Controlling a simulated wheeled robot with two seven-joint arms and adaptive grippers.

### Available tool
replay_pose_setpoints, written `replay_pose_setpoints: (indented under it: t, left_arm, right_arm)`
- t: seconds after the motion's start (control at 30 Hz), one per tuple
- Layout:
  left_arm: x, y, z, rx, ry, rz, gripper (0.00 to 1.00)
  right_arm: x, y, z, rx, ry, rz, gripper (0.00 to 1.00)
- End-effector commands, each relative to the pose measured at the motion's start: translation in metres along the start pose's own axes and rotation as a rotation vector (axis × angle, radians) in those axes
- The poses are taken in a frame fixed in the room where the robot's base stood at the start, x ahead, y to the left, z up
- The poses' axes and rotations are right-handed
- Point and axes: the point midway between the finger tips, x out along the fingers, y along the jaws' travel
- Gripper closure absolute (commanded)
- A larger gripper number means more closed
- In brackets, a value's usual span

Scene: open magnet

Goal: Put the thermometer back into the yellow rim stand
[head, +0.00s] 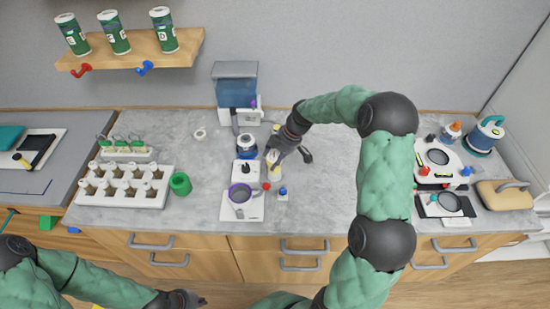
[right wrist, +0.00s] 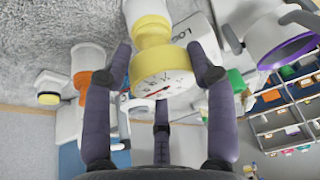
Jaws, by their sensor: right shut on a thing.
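My right gripper (right wrist: 165,75) is shut on the thermometer (right wrist: 160,68), a round white dial with a red needle and a yellow body, in the right wrist view. A pale cylinder (right wrist: 138,8) lies beyond the yellow body; I cannot tell whether it is part of the thermometer or a stand touching it. A white piece with a yellow end (right wrist: 48,97) stands off to the left. In the head view my right gripper (head: 273,156) is over the middle of the counter, covering much of the thermometer. My left gripper (head: 187,299) is low, in front of the counter; its fingers are unclear.
A mug with a purple rim (head: 240,193) stands on a white base just left and in front of my right gripper. A kettle-like blue and white vessel (head: 247,145) is close behind it. A white rack (head: 122,187) and a green ring (head: 180,184) are further left.

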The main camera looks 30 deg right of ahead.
Motion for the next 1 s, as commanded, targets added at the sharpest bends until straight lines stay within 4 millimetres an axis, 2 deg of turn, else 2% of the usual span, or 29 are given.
replay_pose_setpoints:
  t: [0.27,0.3,0.37,0.4,0.8,1.0]
  left_arm:
    - [0.002,-0.001,0.000,0.000,0.000,0.000,1.00]
    - [0.003,-0.001,0.000,0.000,0.000,0.000,1.00]
    - [0.002,-0.001,0.000,0.000,0.000,0.000,1.00]
    - [0.002,-0.001,0.000,0.000,0.000,0.000,1.00]
    - [-0.001,0.000,0.000,0.000,0.000,0.000,1.00]
    - [-0.003,0.001,0.000,0.000,0.000,0.000,1.00]
  right_arm:
    - [0.001,0.001,0.001,0.000,0.000,0.002,1.00]
    - [0.002,0.000,0.001,0.000,0.000,0.001,0.41]
    - [0.001,0.000,0.001,0.000,0.000,0.001,0.24]
    - [0.001,0.000,0.001,0.000,0.000,0.001,0.20]
    - [-0.002,0.000,-0.001,0.000,0.000,0.001,0.20]
    - [-0.030,0.002,-0.001,0.000,0.001,0.006,0.20]
